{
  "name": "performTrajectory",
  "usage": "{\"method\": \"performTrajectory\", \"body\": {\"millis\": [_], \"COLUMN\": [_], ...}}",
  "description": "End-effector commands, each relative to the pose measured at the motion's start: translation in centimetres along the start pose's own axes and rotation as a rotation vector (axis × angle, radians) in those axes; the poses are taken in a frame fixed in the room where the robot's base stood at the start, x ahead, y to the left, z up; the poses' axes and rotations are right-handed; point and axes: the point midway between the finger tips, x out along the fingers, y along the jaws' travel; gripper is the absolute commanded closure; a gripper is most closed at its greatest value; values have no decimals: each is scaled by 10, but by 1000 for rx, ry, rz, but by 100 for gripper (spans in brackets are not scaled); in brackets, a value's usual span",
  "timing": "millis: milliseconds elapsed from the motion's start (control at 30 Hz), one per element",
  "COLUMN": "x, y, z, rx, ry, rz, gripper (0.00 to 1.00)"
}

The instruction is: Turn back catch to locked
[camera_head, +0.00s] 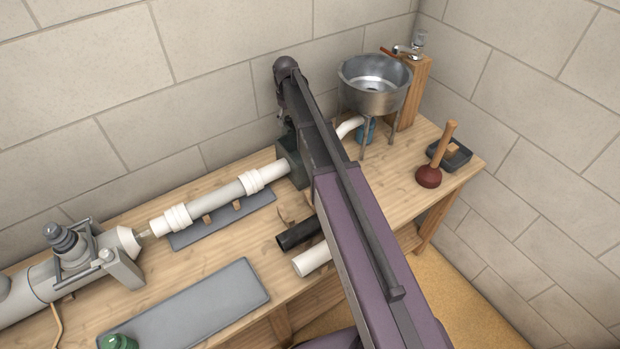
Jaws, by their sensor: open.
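I cannot make out the back catch or its position. A dark green block (291,162) stands at the right end of the white pipe (228,194), partly covered by my arm; a catch on it could be hidden. My arm crosses the middle of the view from the bottom up to a dark joint near the back wall, and bends down there. The gripper's fingers are not visible; the arm hides the area around the block's right side.
The wooden bench (200,262) holds a grey pipe machine (75,255) at left and a grey mat (190,308) in front. A metal basin (375,82), a plunger (430,176) and a black tray (460,157) stand at right. Black (297,236) and white (312,260) tubes lie beside my arm.

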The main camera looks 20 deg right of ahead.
Motion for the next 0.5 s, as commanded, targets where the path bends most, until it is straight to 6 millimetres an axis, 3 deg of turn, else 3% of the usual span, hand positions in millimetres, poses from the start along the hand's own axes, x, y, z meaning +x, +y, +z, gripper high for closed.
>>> {"method": "performTrajectory", "body": {"millis": [500], "x": [0], "y": [0], "z": [0], "rx": [-333], "ry": [0], "rz": [0], "gripper": [23]}}
